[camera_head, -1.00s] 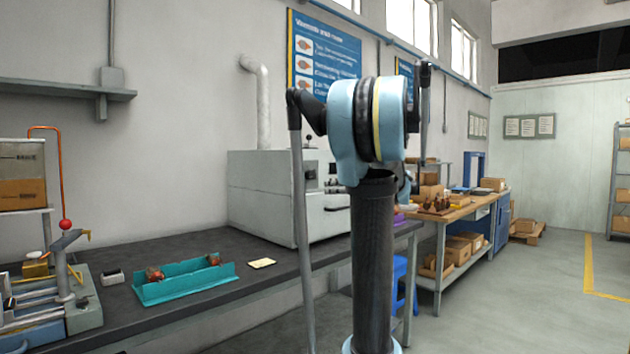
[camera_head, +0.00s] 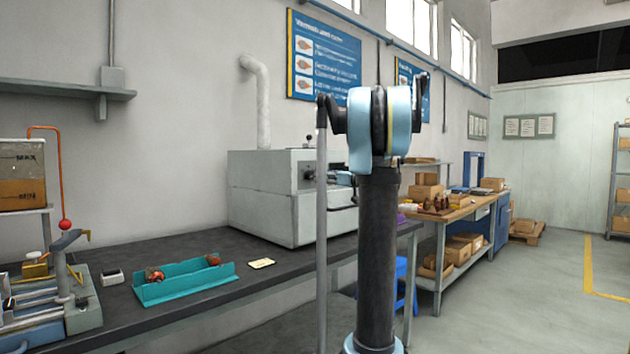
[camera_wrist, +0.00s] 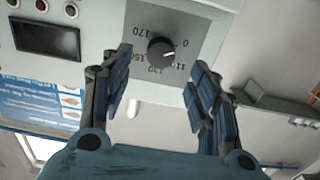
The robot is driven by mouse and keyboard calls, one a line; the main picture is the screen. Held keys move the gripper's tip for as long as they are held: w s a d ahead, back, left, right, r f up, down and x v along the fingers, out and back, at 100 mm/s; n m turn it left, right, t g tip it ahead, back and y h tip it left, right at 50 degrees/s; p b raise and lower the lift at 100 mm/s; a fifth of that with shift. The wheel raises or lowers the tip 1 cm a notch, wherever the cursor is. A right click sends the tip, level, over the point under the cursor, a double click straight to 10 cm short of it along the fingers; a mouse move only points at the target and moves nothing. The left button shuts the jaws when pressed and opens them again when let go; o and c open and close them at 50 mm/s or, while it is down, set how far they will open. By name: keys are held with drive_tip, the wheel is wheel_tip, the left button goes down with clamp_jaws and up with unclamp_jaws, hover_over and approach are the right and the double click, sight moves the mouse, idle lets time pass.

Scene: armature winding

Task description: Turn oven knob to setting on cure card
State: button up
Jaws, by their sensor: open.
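The oven (camera_head: 262,195) is a grey box on the dark bench. Its black round knob (camera_wrist: 160,50) sits on a grey dial plate (camera_wrist: 150,18) marked 0, 110, 130, 150 and 170, upside down in the wrist view. The knob's white mark points right, towards the space near 0 and 110; the exact setting is hard to tell. My gripper (camera_wrist: 158,72) is open, its fingers on either side of the knob in the picture, with no visible contact. A small pale yellow card (camera_head: 262,263) lies on the bench; its writing is too small to read.
A dark display (camera_wrist: 46,39) and small buttons are beside the dial. A teal tray (camera_head: 185,286) with copper-coloured parts stands on the bench (camera_head: 225,248), left of the card. A winding fixture (camera_head: 50,305) is at far left. My arm partly blocks the oven front.

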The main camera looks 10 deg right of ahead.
sight(313, 176)
drive_tip(key=x, duration=0.6)
drive_tip(key=shift+w+a, duration=0.25)
drive_tip(key=shift+w, duration=0.05)
drive_tip(key=c, duration=1.1)
drive_tip(key=shift+o, duration=0.2)
drive_tip(key=shift+d, duration=0.2)
drive_tip(key=shift+a, duration=0.2)
